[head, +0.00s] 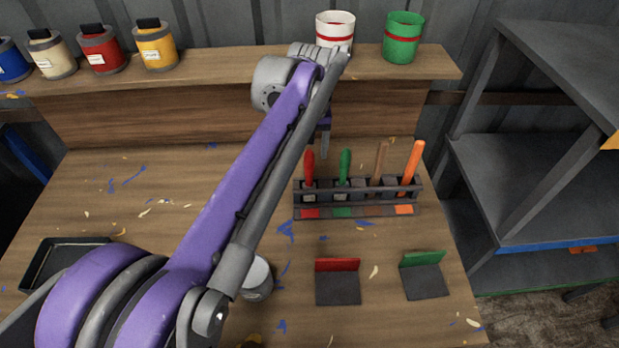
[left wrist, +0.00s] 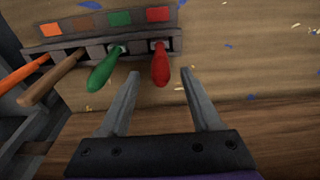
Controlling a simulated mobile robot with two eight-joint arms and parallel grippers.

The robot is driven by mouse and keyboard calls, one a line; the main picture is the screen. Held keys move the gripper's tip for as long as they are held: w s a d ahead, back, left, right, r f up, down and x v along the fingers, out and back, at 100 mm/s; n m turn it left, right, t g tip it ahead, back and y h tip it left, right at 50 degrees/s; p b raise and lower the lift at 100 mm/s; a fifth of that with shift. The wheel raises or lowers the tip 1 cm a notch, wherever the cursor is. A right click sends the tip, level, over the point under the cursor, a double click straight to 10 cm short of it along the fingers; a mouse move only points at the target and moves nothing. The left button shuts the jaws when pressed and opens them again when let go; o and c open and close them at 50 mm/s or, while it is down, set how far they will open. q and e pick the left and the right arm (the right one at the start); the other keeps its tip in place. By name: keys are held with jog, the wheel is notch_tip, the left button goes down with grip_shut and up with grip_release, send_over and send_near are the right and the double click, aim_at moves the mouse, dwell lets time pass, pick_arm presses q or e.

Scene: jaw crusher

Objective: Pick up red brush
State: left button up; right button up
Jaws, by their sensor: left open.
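The red brush (head: 309,168) stands handle up in the leftmost slot of a dark rack (head: 359,209) on the workbench. In the left wrist view the red brush (left wrist: 160,66) shows its handle between and just beyond the fingertips. My left gripper (left wrist: 161,82) is open and empty; in the head view the left gripper (head: 325,145) is behind the rack, slightly right of the red handle. The brush's bristles are hidden in the rack. My right gripper is not in view.
A green brush (head: 344,165) stands close to the red one, then a brown-handled (head: 380,160) and an orange-handled brush (head: 411,165). A wooden shelf (head: 200,70) with paint cans rises behind. Red (head: 338,284) and green (head: 424,276) holders sit in front.

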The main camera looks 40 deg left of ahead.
aim_at(309, 177)
pick_arm(q)
jog(key=shift+a+f, duration=0.1)
jog(key=shift+f, duration=1.25)
grip_shut()
